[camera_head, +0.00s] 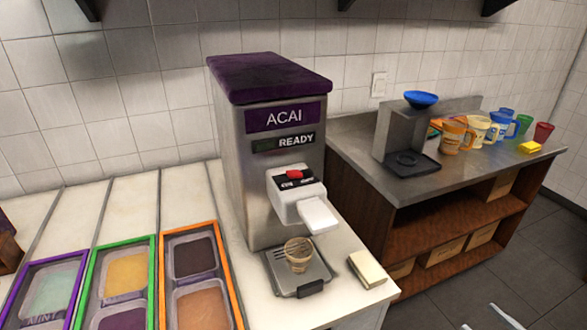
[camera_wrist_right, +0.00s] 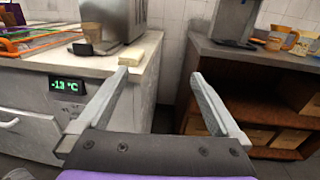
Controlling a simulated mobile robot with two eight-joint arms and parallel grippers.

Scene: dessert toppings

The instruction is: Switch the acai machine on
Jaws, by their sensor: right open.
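The acai machine (camera_head: 234,150) is a tall grey metal box with a purple lid, standing on the white counter. Its front shows an ACAI label and a READY display (camera_head: 283,142). Below is a white dispensing head with a red switch (camera_head: 294,174) on a black panel and a white lever (camera_head: 318,214). A clear cup (camera_head: 298,254) stands on the drip tray under it. My right gripper (camera_head: 480,317) shows at the bottom right, low and well apart from the machine. In the right wrist view its fingers (camera_wrist_right: 160,73) are wide apart and empty. My left gripper is not in view.
A cream block (camera_head: 368,268) lies on the counter right of the drip tray. Topping bins (camera_head: 202,275) are at left. A second counter (camera_head: 350,142) at right holds a grey dispenser (camera_head: 390,135) and several cups. The floor between counters is open.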

